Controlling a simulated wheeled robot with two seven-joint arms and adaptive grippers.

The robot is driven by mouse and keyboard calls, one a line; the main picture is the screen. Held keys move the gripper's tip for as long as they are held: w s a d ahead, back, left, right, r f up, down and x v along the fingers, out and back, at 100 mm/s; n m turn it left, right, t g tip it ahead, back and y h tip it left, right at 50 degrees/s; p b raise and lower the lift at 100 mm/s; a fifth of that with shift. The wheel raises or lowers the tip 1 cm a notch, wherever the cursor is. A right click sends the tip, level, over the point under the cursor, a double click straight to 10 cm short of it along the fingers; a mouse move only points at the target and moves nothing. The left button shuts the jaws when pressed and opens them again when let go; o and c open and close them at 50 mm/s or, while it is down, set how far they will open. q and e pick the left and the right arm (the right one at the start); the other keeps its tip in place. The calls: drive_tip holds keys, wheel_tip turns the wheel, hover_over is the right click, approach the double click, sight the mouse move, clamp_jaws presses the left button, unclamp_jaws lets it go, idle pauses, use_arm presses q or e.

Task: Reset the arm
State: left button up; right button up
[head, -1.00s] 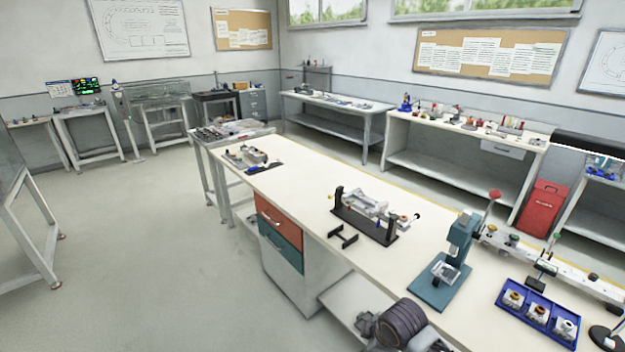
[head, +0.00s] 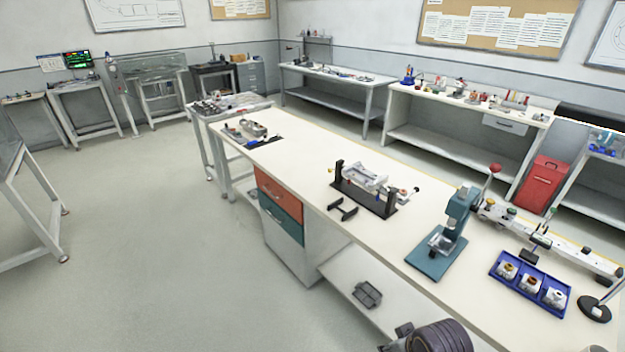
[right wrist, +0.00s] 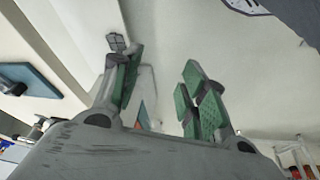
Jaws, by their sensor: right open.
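My right gripper (right wrist: 158,80) is open in the right wrist view, with green pads on both fingers and nothing between them. Pale floor shows beyond the fingers. In the head view, a dark ribbed part of my arm (head: 440,338) shows at the bottom edge, low beside the front of the bench. The fingers cannot be made out clearly there. My left gripper is in neither view.
The long white workbench (head: 310,210) carries a black fixture (head: 365,200), a teal press (head: 437,250) and a blue tray (head: 510,285) with several small parts. A grey block (head: 367,293) lies on the lower shelf. Floor at left is clear.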

drive_tip(key=s+d+f+m+g, duration=0.1)
drive_tip(key=s+f, duration=0.2)
drive_tip(key=f, duration=1.4)
drive_tip(key=s+d+f+m+g, duration=0.1)
drive_tip(key=s+f, duration=0.1)
drive_tip(key=f, duration=1.5)
drive_tip(key=s+d+f, duration=0.2)
drive_tip(key=s+f, duration=0.7)
drive_tip(key=s, duration=0.2)
drive_tip(key=s+d+f, duration=0.2)
drive_tip(key=s+f, duration=0.7)
drive_tip(key=s, duration=0.2)
drive_tip(key=shift+s+f+g+h, duration=0.15)
drive_tip(key=shift+f+g+h, duration=0.15)
drive_tip(key=shift+f+g, duration=0.1)
